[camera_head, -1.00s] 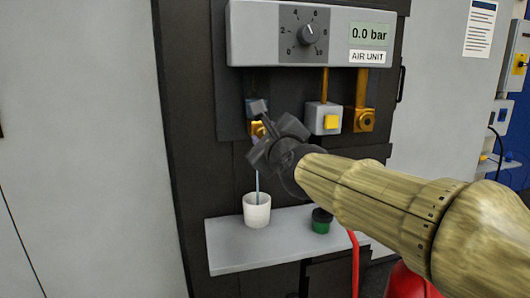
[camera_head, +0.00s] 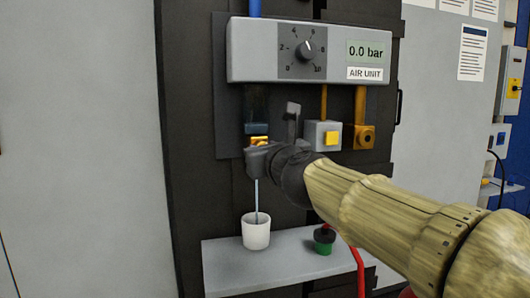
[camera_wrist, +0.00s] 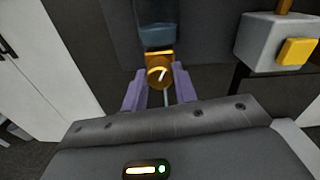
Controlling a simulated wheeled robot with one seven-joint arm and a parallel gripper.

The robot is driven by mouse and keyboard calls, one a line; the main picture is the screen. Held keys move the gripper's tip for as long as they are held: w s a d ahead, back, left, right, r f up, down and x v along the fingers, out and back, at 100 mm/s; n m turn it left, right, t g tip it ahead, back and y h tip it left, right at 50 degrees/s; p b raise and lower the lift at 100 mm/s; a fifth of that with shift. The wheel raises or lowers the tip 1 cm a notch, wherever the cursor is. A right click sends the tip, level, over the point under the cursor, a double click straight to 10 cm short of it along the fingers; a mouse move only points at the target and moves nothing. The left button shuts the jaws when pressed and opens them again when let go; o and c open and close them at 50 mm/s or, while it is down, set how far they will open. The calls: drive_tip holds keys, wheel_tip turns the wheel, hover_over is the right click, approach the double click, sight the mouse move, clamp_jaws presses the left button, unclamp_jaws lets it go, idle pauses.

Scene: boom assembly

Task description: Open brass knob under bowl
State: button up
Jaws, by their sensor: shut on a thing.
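The brass knob (camera_head: 258,140) sits under the dark, see-through bowl (camera_head: 256,108) on the left of the air unit. In the wrist view the knob (camera_wrist: 158,75) shows between the two purple fingers of my gripper (camera_wrist: 160,88), below the bowl (camera_wrist: 157,32). My gripper (camera_head: 268,151) is shut on the knob and hides part of it in the head view. A thin pale stream (camera_head: 257,195) runs down from below the knob into a white cup (camera_head: 256,236).
The cup stands on a grey shelf (camera_head: 290,268), with a green-and-black item (camera_head: 324,240) to its right. A box with a yellow button (camera_head: 323,135) and a brass fitting (camera_head: 364,137) are right of my gripper. The display (camera_head: 370,51) reads 0.0 bar.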

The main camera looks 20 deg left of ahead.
drive_tip(key=shift+f, duration=0.15)
drive_tip(key=o, duration=1)
drive_tip(key=shift+c, duration=0.2)
